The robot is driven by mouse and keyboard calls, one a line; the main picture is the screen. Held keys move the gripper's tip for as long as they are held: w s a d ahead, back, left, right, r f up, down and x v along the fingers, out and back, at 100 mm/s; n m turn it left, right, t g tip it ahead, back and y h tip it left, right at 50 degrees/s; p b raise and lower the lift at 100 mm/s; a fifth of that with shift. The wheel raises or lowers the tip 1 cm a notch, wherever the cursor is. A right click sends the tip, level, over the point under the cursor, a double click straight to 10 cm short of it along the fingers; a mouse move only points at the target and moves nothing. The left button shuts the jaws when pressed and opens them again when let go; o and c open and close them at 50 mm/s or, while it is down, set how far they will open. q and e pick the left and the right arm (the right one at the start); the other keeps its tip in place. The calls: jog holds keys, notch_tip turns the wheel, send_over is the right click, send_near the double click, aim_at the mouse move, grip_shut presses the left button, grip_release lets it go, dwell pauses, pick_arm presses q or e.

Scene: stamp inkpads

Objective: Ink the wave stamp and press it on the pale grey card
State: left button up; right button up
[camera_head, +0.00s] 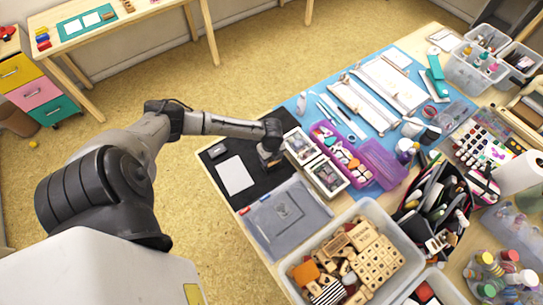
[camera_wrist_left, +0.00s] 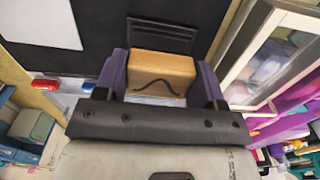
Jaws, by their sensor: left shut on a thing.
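The wave stamp (camera_wrist_left: 160,75) is a light wooden block with a dark wavy line on the face toward the wrist camera. My left gripper (camera_head: 269,158) is shut on it, with a purple-grey finger on each side in the left wrist view. The gripper is over the right part of the black mat (camera_head: 262,188); the gap beneath the stamp cannot be judged. The pale grey card (camera_head: 236,174) lies flat on the mat, left of the gripper; it also shows in the wrist view (camera_wrist_left: 48,22). The stamp's underside is hidden. My right gripper is out of view.
White-framed boxes (camera_head: 325,175) stand close right of the gripper. A clear case with coloured clips (camera_head: 285,220) lies in front of the mat. A bin of wooden stamps (camera_head: 355,255) and a purple case (camera_head: 380,163) stand further right.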

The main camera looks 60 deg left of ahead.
pick_arm(q)
jog(key=shift+r+p, duration=1.85)
jog(key=shift+r, duration=0.25)
